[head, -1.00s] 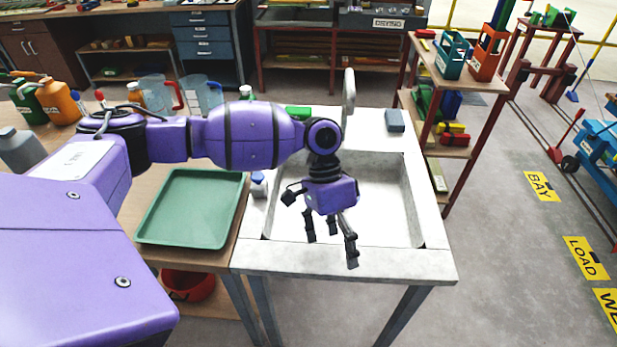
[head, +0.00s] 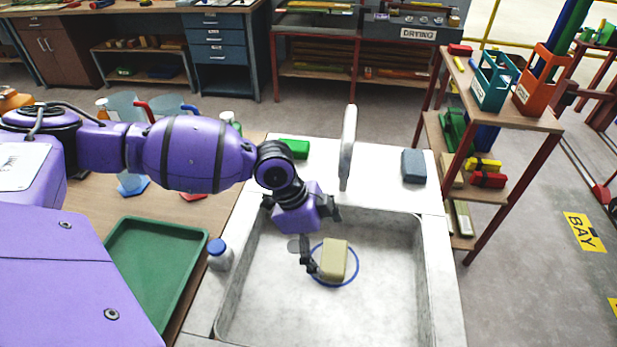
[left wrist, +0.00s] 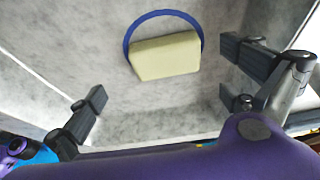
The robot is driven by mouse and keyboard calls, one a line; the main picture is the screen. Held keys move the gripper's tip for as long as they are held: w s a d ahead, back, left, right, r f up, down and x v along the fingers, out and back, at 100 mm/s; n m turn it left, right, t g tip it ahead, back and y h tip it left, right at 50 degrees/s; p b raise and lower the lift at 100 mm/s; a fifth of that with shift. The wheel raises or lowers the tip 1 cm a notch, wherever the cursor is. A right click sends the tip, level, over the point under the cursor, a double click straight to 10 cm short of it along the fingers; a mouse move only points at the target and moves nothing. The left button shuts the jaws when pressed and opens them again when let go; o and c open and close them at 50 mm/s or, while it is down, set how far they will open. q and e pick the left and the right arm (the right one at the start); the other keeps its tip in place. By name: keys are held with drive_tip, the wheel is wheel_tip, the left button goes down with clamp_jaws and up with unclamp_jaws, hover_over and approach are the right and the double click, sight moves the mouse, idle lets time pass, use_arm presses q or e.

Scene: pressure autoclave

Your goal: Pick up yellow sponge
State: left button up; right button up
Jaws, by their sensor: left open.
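The yellow sponge (head: 334,260) is a pale yellow block on the floor of the grey sink (head: 390,290), within a blue ring (head: 356,268). It also shows in the left wrist view (left wrist: 165,56), top centre, with the ring arching behind it. My left gripper (head: 309,240), purple with dark fingers, is over the sink just left of and above the sponge. Its fingers are open and spread, with nothing between them. In the left wrist view, the fingers (left wrist: 163,75) stand apart on either side of the sponge. My right gripper is not in view.
A pale upright faucet (head: 347,148), a green block (head: 294,148) and a grey-blue block (head: 413,166) are on the back ledge. A blue-capped bottle (head: 219,255) stands by the left rim. A green tray (head: 155,265) lies left. The sink walls surround the sponge.

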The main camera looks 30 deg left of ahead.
sight(333, 255)
use_arm(q)
drive_tip(key=x, duration=0.2)
drive_tip(key=w+x, duration=0.1)
drive_tip(key=x, duration=0.2)
drive_tip(key=shift+c, duration=0.4)
drive_tip(key=c, duration=0.9)
drive_tip(key=shift+r, duration=0.1)
